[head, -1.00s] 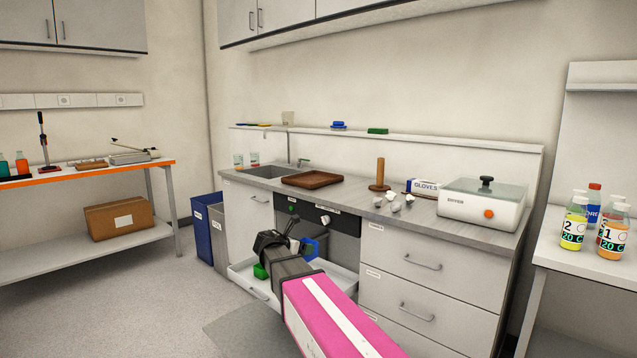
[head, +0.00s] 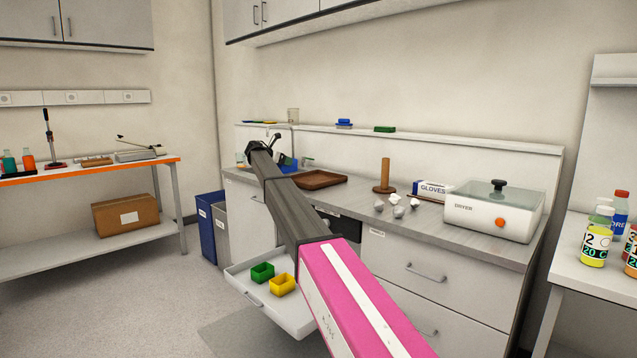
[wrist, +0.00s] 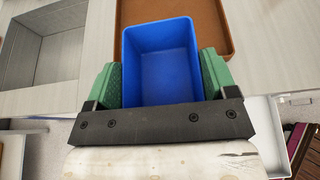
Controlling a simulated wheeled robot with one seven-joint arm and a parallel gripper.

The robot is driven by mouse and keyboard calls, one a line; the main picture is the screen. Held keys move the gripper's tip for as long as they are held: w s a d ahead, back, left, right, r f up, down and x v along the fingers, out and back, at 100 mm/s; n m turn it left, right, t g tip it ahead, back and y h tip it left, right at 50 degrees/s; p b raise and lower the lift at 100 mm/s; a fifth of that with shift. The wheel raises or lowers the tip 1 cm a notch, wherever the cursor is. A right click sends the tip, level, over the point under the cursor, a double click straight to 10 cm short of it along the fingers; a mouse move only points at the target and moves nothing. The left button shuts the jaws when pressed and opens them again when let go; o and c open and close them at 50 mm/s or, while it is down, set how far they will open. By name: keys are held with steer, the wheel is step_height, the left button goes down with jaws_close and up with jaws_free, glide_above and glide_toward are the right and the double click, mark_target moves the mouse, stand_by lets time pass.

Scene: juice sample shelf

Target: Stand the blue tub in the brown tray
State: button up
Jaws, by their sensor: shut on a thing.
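The blue tub (wrist: 160,62) is an open-topped box, held upright between the green finger pads of my gripper (wrist: 160,85) in the wrist view. In the head view the tub (head: 289,165) shows only partly behind my gripper (head: 272,150), above the counter near the sink. The brown tray (head: 318,181) lies on the counter just right of the tub in the head view. In the wrist view the brown tray (wrist: 213,15) is beyond and below the tub, which hides part of it.
The sink (wrist: 43,50) lies left of the tub in the wrist view. A wooden post (head: 385,175) and crumpled white pieces (head: 395,199) stand right of the tray.

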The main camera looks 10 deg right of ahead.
steer(key=w+r, duration=0.1)
steer(key=w, duration=0.1)
steer(key=w+r, duration=0.1)
steer(key=shift+w+r, duration=0.35)
steer(key=shift+w+d+r, duration=0.1)
steer(key=shift+w, duration=0.2)
steer(key=shift+w+d+f, duration=0.5)
steer(key=shift+d+f, duration=1.3)
steer(key=shift+d, duration=0.05)
steer(key=shift+w+d+f, duration=0.55)
steer(key=shift+d+f, duration=1.25)
steer(key=shift+w+d+f, duration=0.5)
steer(key=shift+d+f, duration=1.3)
steer(key=shift+d, duration=0.05)
steer(key=shift+f, duration=0.1)
steer(key=o, duration=0.8)
steer(key=shift+o, duration=0.2)
